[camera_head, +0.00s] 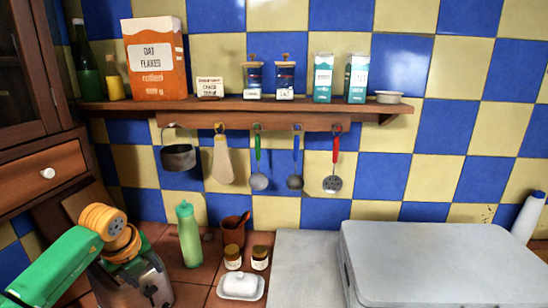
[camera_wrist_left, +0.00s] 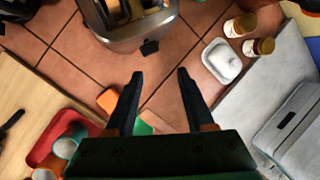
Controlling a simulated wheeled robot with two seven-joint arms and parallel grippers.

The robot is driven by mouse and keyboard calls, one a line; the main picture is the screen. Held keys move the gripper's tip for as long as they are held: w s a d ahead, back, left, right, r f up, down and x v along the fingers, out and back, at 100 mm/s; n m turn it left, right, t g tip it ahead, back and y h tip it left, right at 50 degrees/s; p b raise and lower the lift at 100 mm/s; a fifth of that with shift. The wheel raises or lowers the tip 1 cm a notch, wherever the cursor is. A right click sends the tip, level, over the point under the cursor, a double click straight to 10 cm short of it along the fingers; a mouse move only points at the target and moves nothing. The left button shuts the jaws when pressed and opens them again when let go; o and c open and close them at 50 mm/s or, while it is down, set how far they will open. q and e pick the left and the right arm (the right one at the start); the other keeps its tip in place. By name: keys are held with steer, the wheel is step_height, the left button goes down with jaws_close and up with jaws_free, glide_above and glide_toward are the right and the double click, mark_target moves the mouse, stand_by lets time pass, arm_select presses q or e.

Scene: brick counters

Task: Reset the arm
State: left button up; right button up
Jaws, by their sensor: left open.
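My left arm (camera_head: 55,268), green with orange joints, comes in from the left in the head view and reaches over the counter. My left gripper (camera_wrist_left: 159,76) shows in the left wrist view with two dark fingers spread apart. Nothing is between its fingertips but the terracotta tiles below. In the head view I cannot make out its fingers. My right gripper and right arm are in neither view.
A metal toaster (camera_wrist_left: 150,30) stands just beyond the fingers. A white butter dish (camera_head: 241,286), two jars, a green bottle (camera_head: 189,236) and a grey closed appliance (camera_head: 440,262) are further right. A wooden board (camera_wrist_left: 35,95) and red tray (camera_wrist_left: 45,150) are left. Utensils hang below the shelf (camera_head: 250,104).

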arm_select(q)
steer(key=s+d+m+t+h, duration=0.15)
steer(key=d+m+h, duration=0.25)
steer(key=d+h, duration=1.4)
steer(key=s+d+r+n+t+y, duration=0.15)
steer(key=d+r+n+t, duration=0.35)
steer(key=d, duration=0.7)
steer(key=a+n+t+y, duration=0.9)
steer(key=a+n+y, duration=0.15)
steer(key=n, duration=0.45)
steer(key=s+a+f+n+g+y, duration=0.6)
steer(key=a+f+n, duration=0.1)
steer(key=f, duration=0.4)
steer(key=s+f+n+g+h, duration=0.1)
steer(key=s+f+g, duration=0.45)
steer(key=s, duration=0.45)
steer(key=s+f+n+g, duration=0.1)
steer(key=s+f+g, duration=0.5)
steer(key=s, duration=0.5)
step_height(320, 180, down, 17)
steer(key=b, duration=0.1)
steer(key=s+a+f+g+b, duration=0.1)
steer(key=s+f, duration=1.2)
steer(key=shift+s+a, duration=0.15)
steer(key=shift+a, duration=0.25)
